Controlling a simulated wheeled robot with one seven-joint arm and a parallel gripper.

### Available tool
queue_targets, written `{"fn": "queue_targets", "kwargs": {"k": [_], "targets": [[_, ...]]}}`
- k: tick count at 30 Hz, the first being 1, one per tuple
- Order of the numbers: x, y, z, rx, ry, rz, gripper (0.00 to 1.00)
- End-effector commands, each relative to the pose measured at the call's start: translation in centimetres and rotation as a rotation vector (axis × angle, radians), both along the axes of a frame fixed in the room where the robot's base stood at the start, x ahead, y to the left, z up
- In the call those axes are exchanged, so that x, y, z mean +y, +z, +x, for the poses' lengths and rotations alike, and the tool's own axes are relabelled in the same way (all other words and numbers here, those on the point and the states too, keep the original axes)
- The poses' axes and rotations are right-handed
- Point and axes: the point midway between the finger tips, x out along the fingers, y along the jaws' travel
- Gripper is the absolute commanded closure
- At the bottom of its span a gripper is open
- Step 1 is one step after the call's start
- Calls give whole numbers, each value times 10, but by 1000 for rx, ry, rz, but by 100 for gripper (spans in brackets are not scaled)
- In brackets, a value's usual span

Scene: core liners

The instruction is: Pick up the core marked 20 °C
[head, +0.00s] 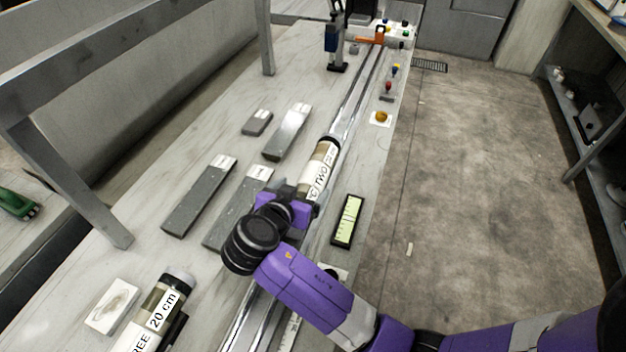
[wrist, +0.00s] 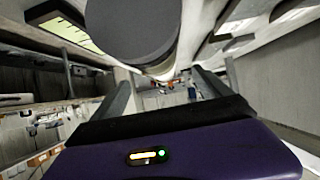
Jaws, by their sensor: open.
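A clear, capped core tube with a white label (head: 319,170) lies on the metal rail; the part of its label I can read says "TWO", with what looks like "°C" before it. My gripper (head: 296,205) is open at this tube's near end and hides part of it. In the wrist view, a large dark round end (wrist: 130,28) fills the top, by the open fingers (wrist: 165,90); I cannot tell whether they touch it. A second tube (head: 160,312) lies at the lower left, its label reading "REE" and "20 cm".
Grey slabs (head: 200,196) lie left of the rail (head: 358,98). A black-framed strip with a pale green face (head: 347,220) lies to the right. A white block (head: 112,305) is near the second tube. A metal frame (head: 70,180) stands along the left.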

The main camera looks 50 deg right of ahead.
Motion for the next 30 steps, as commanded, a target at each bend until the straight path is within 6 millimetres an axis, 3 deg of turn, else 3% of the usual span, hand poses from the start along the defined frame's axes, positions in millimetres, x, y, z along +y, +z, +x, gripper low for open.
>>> {"fn": "queue_targets", "kwargs": {"k": [15,26,30], "targets": [[-54,-22,18,2,0,0,12],[-61,-28,21,1,4,2,12],[-61,-28,21,1,4,2,40]]}}
